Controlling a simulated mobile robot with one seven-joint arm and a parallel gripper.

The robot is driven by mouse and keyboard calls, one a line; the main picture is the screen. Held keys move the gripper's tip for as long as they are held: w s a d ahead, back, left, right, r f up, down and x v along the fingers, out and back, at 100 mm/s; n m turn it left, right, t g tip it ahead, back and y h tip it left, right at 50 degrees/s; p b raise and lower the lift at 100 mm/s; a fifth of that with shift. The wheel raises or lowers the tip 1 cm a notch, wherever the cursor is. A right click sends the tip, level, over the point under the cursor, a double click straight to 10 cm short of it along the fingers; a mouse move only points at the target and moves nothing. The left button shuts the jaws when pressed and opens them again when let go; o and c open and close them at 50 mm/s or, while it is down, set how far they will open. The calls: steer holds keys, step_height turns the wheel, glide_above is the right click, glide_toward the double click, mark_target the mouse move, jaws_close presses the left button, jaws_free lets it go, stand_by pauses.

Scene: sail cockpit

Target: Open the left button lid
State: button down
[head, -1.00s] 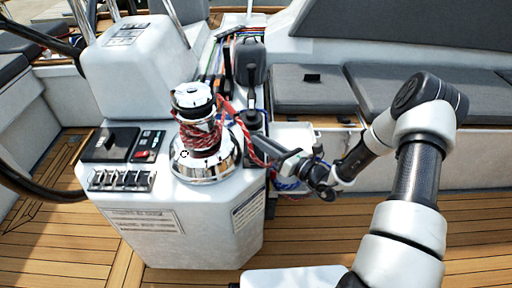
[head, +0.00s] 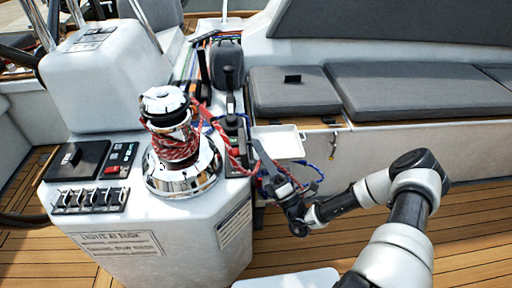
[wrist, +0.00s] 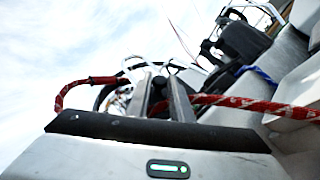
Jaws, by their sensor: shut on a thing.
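My gripper (head: 257,146) is shut beside the right side of the white console, close to the red rope and the dark lever fittings behind the winch. In the wrist view its two fingers (wrist: 162,88) stand close together with the red-and-white rope (wrist: 240,103) right at them. A flat black square lid (head: 77,160) lies closed on the console's left side.
A chrome winch (head: 182,170) wrapped in red rope stands on the console (head: 190,242). A row of switches (head: 90,200) is at its left. A white tray-like panel (head: 285,143) and grey cushions (head: 415,90) lie behind my arm. Wooden deck (head: 310,252) is open at right.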

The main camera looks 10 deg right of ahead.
steer(key=shift+d+f+m+t+h, duration=0.15)
steer(key=shift+f+m+t+h, duration=0.1)
steer(key=shift+m+t+h, duration=0.55)
steer(key=shift+m+b, duration=0.3)
steer(key=shift+m, duration=0.1)
steer(key=c, duration=1.6)
jaws_free()
steer(key=shift+c, duration=0.2)
steer(key=v, duration=1.7)
steer(key=shift+f+p, duration=0.15)
steer(key=shift+p, duration=0.15)
steer(key=shift+s, duration=0.1)
